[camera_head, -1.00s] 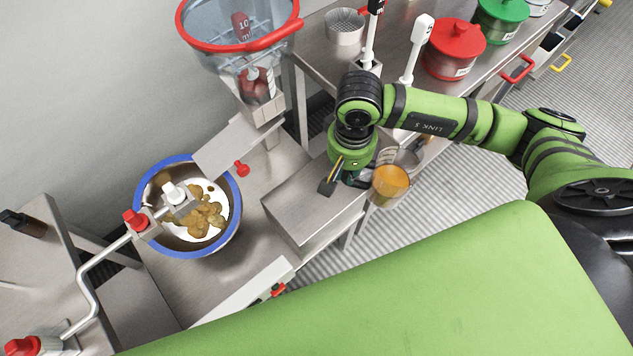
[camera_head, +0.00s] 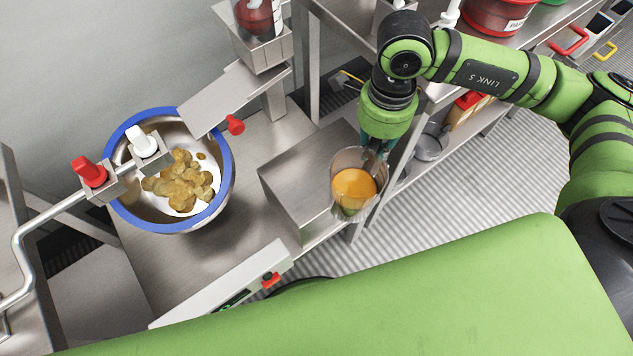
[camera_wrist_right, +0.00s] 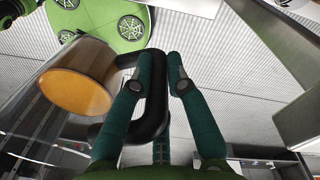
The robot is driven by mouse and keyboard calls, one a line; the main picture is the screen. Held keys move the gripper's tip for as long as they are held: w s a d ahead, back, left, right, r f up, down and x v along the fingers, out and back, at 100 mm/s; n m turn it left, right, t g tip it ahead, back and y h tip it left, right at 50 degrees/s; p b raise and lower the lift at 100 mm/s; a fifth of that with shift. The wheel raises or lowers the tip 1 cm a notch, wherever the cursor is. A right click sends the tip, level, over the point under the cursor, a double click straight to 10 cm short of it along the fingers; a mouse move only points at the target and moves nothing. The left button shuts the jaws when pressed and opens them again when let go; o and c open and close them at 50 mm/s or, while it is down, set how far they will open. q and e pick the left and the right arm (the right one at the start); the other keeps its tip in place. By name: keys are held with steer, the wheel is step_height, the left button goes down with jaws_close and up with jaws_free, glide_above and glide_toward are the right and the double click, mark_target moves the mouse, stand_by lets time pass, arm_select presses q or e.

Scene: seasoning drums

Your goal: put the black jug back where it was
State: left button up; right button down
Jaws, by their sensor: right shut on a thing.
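The jug (camera_head: 345,207) has a clear body with orange liquid in it and a black handle. In the head view it is near the right end of a steel box, held up above the floor side. My right gripper (camera_head: 377,150) is at its upper right, its fingers partly hidden. In the right wrist view the jug (camera_wrist_right: 78,82) is at the left, and my right gripper (camera_wrist_right: 160,86) has its teal fingers on either side of the black handle. My left gripper is not in view.
A chute with a red knob (camera_head: 235,125) hangs above. A shelf with a red pot (camera_head: 495,15) is at the upper right. Floor is open at right.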

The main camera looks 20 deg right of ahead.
steer(key=shift+w+f, duration=0.1)
steer(key=shift+f, duration=0.05)
steer(key=shift+w+a+f+p, duration=0.25)
steer(key=shift+w+a+f, duration=0.2)
steer(key=shift+w+f, duration=1.4)
steer(key=shift+w+a+f+p, duration=0.2)
steer(key=shift+w+a+f, duration=0.2)
steer(key=shift+w+f, duration=1.45)
steer(key=shift+w+a+f+p, duration=0.25)
steer(key=shift+w+a+f, duration=0.2)
steer(key=shift+w+f, duration=1.4)
steer(key=shift+r, duration=0.1)
steer(key=c, duration=1.2)
jaws_free()
steer(key=r, duration=1.2)
steer(key=shift+w+d+b, duration=0.2)
steer(key=shift+w+b, duration=0.1)
